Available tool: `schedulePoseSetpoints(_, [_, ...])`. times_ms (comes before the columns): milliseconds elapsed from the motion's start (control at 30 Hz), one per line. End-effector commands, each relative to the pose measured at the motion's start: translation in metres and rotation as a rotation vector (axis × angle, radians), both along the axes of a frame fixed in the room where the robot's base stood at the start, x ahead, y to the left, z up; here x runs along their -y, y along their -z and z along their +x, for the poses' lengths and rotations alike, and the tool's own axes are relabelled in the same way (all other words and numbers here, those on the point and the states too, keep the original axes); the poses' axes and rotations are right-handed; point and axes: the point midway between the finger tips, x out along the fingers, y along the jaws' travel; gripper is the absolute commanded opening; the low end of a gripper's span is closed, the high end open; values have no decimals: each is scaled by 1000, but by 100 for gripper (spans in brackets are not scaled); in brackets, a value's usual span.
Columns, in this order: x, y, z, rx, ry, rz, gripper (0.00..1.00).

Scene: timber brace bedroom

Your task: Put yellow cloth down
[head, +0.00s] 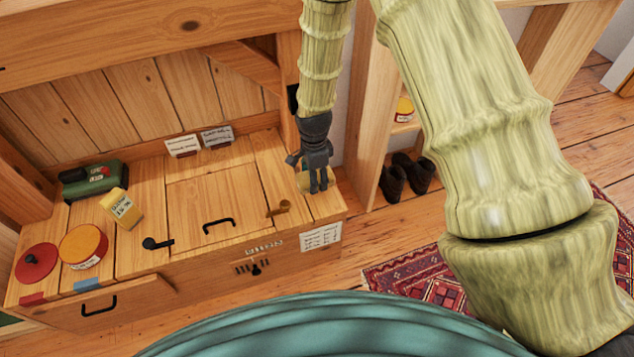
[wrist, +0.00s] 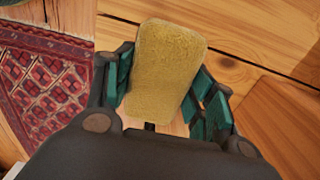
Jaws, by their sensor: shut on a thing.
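The yellow cloth (wrist: 163,68) is a folded, fuzzy block between the green-padded fingers of my gripper (wrist: 168,95) in the wrist view. In the head view my gripper (head: 318,185) points down at the right end of the wooden chest top. My gripper is shut on the cloth. The cloth is at or just over the wood; I cannot tell whether it touches.
The wooden chest top (head: 215,185) holds a green box (head: 93,180), a yellow block (head: 121,208), an orange-topped round tin (head: 83,245) and a red disc (head: 36,262). Black handles and a brown latch (head: 279,208) stick up. Dark shoes (head: 405,174) and a red rug (head: 420,278) lie right.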

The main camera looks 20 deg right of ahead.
Motion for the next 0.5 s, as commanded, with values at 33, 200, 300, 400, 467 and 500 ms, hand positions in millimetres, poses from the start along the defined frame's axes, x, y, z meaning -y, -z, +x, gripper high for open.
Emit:
schedulePoseSetpoints(33, [4, 2, 5, 1, 1, 1, 25])
schedulePoseSetpoints(200, [10, 2, 12, 0, -1, 0, 25])
schedulePoseSetpoints(300, [11, 9, 12, -1, 0, 0, 25])
schedulePoseSetpoints(400, [11, 22, 12, -1, 0, 0, 25])
schedulePoseSetpoints(467, [11, 29, 12, -1, -1, 0, 25])
schedulePoseSetpoints(500, [11, 34, 12, -1, 0, 0, 25])
